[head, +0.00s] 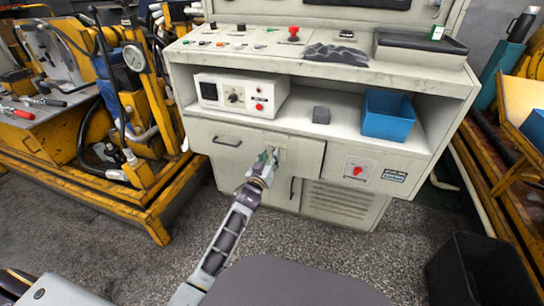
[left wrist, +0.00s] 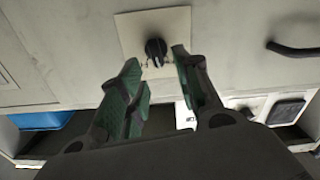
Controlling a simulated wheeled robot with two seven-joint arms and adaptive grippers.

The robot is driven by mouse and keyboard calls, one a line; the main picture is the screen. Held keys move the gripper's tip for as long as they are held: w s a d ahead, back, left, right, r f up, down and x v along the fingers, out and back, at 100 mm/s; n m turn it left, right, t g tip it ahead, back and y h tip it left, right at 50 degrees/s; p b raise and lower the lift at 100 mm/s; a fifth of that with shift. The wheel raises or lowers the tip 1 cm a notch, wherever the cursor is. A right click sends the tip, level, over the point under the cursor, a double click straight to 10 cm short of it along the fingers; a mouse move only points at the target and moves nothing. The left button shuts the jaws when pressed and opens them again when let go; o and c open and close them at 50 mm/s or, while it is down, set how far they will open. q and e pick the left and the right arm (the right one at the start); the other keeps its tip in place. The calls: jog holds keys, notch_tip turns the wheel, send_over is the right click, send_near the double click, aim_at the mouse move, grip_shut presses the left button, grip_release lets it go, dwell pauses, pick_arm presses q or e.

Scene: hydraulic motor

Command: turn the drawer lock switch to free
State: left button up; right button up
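The drawer lock switch (left wrist: 156,48) is a small black knob on a square beige plate (left wrist: 178,22) in the left wrist view. In the head view the plate (head: 283,154) shows on the console's front, and the knob is hidden by my gripper. My left gripper (left wrist: 155,65) is open, with its green-padded fingers apart. The knob lies between and just beyond the fingertips; I cannot tell whether they touch it. In the head view my left gripper (head: 265,160) is close to the console front. My right gripper is not in view.
A drawer handle (head: 227,143) is left of the plate. A red rotary switch (head: 357,171) is on a panel to the right. A blue bin (head: 388,116), a dark block (head: 321,115) and a control box (head: 242,93) stand on the shelf. A black bin (head: 480,270) stands at lower right.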

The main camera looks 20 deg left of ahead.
pick_arm(q)
jog(key=shift+w+b, duration=0.35)
jog(key=shift+w, duration=0.9)
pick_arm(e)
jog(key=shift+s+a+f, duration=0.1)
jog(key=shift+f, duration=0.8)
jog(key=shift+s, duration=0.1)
pick_arm(q)
grip_shut()
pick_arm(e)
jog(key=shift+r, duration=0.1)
